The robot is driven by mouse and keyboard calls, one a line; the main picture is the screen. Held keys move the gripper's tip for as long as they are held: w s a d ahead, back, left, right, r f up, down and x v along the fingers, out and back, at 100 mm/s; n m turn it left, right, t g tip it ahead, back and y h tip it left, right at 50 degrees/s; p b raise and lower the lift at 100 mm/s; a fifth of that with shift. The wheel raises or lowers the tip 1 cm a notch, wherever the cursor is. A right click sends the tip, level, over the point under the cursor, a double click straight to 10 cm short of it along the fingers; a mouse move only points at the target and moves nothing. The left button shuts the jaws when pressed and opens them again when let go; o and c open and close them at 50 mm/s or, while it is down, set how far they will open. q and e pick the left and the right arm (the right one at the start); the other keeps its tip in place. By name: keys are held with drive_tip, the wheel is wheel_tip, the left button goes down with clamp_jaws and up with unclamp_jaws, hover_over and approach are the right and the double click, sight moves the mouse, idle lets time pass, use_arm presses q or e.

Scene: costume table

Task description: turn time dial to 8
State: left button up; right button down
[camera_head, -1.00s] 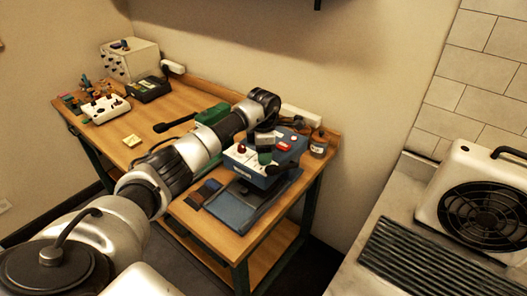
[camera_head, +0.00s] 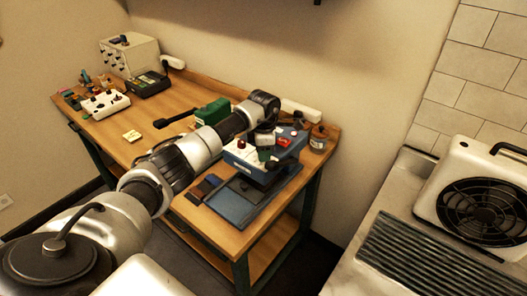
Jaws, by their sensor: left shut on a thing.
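The blue press machine (camera_head: 285,172) stands at the right end of the wooden table, with a pale front panel (camera_head: 243,155). A red knob (camera_head: 241,143) shows at the panel's left and a green dial (camera_head: 264,154) to its right. My left gripper (camera_head: 265,148) reaches down over the panel from above and is shut at the green dial, which it partly covers. The dial's marks and its setting are too small to read. My right gripper is not in view.
A red switch (camera_head: 283,142) and a brown jar (camera_head: 318,138) are close to the gripper's right. Small dark pieces (camera_head: 206,187) lie left of the press base.

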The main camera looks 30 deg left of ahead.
use_arm(q)
drive_tip(key=shift+n, duration=0.3)
drive_tip(key=shift+n+b, duration=0.6)
drive_tip(key=shift+n, duration=0.4)
drive_tip(key=n, duration=0.2)
drive_tip(key=shift+n+b, duration=0.4)
drive_tip(key=n, duration=0.2)
drive_tip(key=shift+n+b, duration=0.3)
drive_tip(key=shift+n, duration=0.1)
drive_tip(key=n, duration=0.3)
drive_tip(key=shift+n, duration=0.3)
drive_tip(key=n, duration=0.4)
drive_tip(key=shift+r+n, duration=0.1)
drive_tip(key=shift+n, duration=2)
